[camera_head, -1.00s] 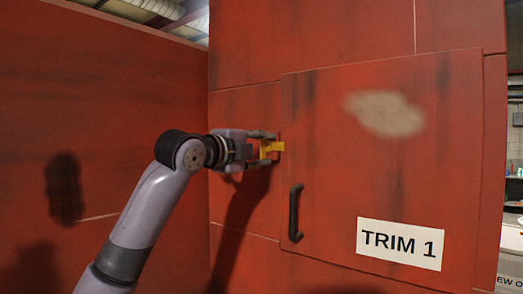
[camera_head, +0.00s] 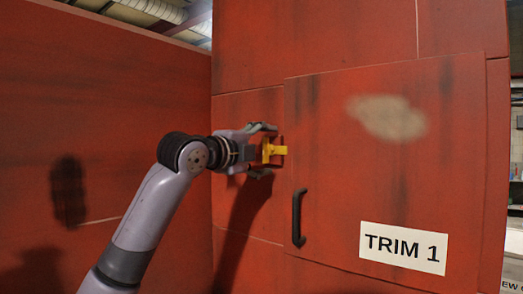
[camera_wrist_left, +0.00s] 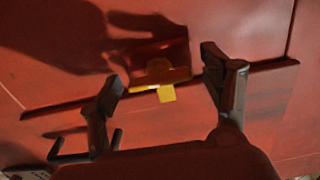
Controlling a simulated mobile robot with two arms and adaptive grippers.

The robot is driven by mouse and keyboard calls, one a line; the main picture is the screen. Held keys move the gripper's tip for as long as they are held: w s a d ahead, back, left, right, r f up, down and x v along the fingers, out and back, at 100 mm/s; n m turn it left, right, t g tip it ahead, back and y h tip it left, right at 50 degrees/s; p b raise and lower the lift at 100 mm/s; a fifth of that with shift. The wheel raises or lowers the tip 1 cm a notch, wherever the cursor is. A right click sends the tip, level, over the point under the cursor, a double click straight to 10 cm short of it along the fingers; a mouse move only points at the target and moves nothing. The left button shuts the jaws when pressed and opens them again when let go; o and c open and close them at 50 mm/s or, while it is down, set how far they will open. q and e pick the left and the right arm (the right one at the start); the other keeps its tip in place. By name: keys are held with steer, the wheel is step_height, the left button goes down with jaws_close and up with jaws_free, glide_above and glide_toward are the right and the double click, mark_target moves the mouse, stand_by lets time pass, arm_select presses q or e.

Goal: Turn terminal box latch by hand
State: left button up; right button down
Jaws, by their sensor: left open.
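The yellow latch (camera_head: 273,150) sits at the left edge of the red box door (camera_head: 330,140), level with the upper half of the door. In the left wrist view the yellow latch (camera_wrist_left: 166,93) shows between my fingers, on a small dark red plate. My left gripper (camera_head: 268,151) is open, with one finger above the latch and one below it. In the wrist view its fingertips (camera_wrist_left: 163,68) stand apart on either side of the latch, and I see no clear contact. My right gripper is not in view.
A black door handle (camera_head: 298,217) stands below and right of the latch. A white TRIM 1 label (camera_head: 403,247) is on the door's lower right. A red wall (camera_head: 90,100) rises on the left behind my arm.

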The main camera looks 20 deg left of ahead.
arm_select(q)
steer(key=shift+s, duration=0.1)
steer(key=v, duration=1.2)
